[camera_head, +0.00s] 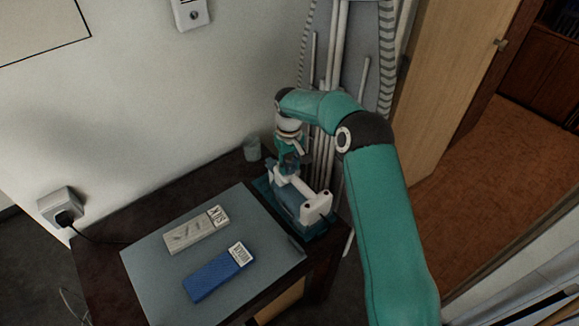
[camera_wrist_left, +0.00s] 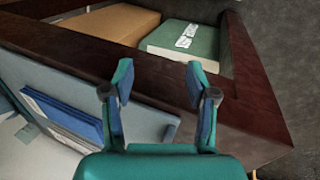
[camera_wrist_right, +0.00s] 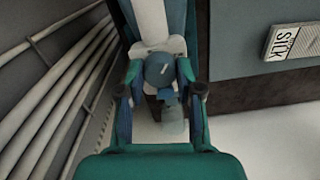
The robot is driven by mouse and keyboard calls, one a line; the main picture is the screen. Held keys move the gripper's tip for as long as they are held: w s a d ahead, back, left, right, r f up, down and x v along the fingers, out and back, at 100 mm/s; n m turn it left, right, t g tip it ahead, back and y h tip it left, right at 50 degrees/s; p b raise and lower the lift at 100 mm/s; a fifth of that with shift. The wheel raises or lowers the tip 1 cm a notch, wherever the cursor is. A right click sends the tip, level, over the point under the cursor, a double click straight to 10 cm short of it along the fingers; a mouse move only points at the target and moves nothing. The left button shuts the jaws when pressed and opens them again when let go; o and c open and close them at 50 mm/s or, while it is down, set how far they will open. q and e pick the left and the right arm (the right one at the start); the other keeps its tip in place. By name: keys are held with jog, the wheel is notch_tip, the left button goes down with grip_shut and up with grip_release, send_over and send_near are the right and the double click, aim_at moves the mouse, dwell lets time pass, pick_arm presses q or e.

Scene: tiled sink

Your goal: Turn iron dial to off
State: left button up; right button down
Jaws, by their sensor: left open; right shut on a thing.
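The iron (camera_head: 294,189), white and blue-teal, stands at the right end of the table in the head view. In the right wrist view its white body (camera_wrist_right: 151,22) runs up from a round blue dial (camera_wrist_right: 159,70) with a small white mark. My right gripper (camera_head: 290,161) is at the iron from above; in its wrist view the fingers (camera_wrist_right: 161,95) are closed around the dial, one on each side. What setting the mark points to cannot be read. My left gripper (camera_wrist_left: 157,88) is open and empty above the table edge, out of the head view.
A small cup (camera_head: 252,149) stands behind. An open compartment below my left gripper holds a green box (camera_wrist_left: 180,42) and a brown box (camera_wrist_left: 112,24).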

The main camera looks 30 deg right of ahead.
aim_at(289, 166)
jog(key=shift+n, duration=0.6)
jog(key=c, duration=0.7)
grip_release()
jog(key=shift+c, duration=0.2)
notch_tip(289, 166, up, 12)
